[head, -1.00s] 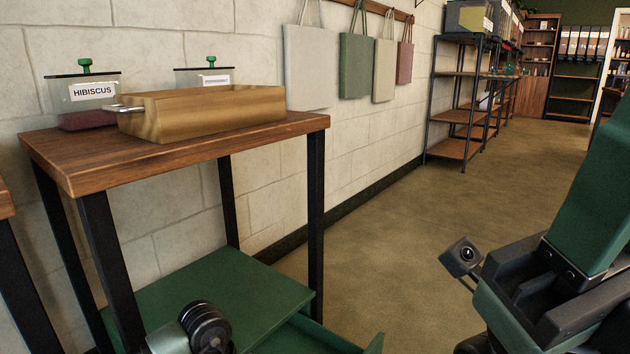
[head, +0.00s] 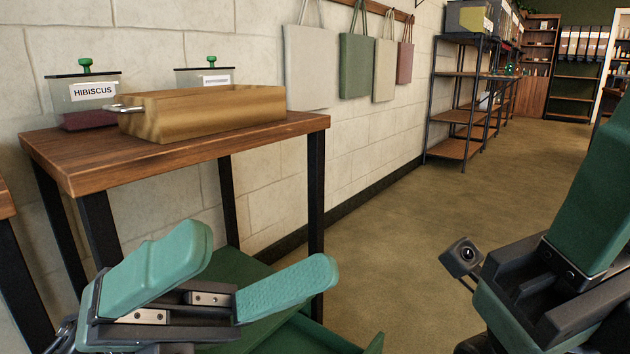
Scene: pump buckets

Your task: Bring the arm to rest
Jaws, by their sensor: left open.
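My left gripper (head: 262,266) is at the lower left of the head view, in front of the wooden table. Its two teal fingers are spread apart and nothing is between them. It is below the level of the tabletop and apart from the things on it. On the right, part of my right arm (head: 590,240) shows, dark green and black.
The wooden table (head: 85,177) bears a wooden box with a metal handle (head: 215,115) and two clear containers, one labelled HIBISCUS (head: 88,93). Cloth bags (head: 357,65) hang on the wall. Metal shelves (head: 458,115) stand farther back. The floor (head: 400,230) between is clear.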

